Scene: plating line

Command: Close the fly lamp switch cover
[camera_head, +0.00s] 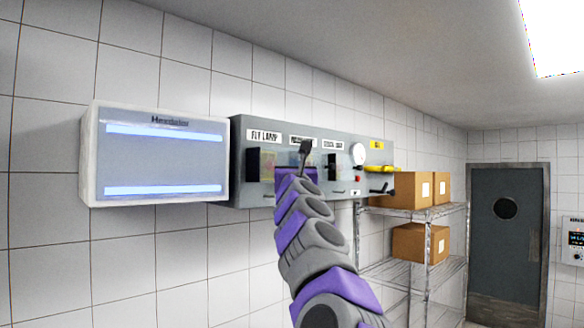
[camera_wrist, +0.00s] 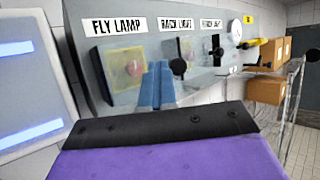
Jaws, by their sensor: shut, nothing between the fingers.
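The grey switch panel (camera_head: 240,133) is on the tiled wall, with the FLY LAMP label (camera_wrist: 118,25) at its left end. Below that label is the fly lamp switch (camera_wrist: 133,68), a pale yellowish square with a red centre. A narrow dark plate (camera_wrist: 97,72) stands out along its left side and looks like the switch cover swung open; in the head view it shows as a dark patch (camera_head: 252,164). My gripper (camera_wrist: 158,68) is shut and empty, its blue fingers pointing at the panel, just right of the fly lamp switch. I cannot tell whether it touches anything.
A second switch (camera_wrist: 178,49) and a black lever (camera_wrist: 217,47) are to the right on the panel. A glowing white wall unit (camera_head: 90,150) is close on the left. Wire shelves (camera_head: 452,262) with cardboard boxes (camera_head: 400,190) stand to the right, before a grey door (camera_head: 508,250).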

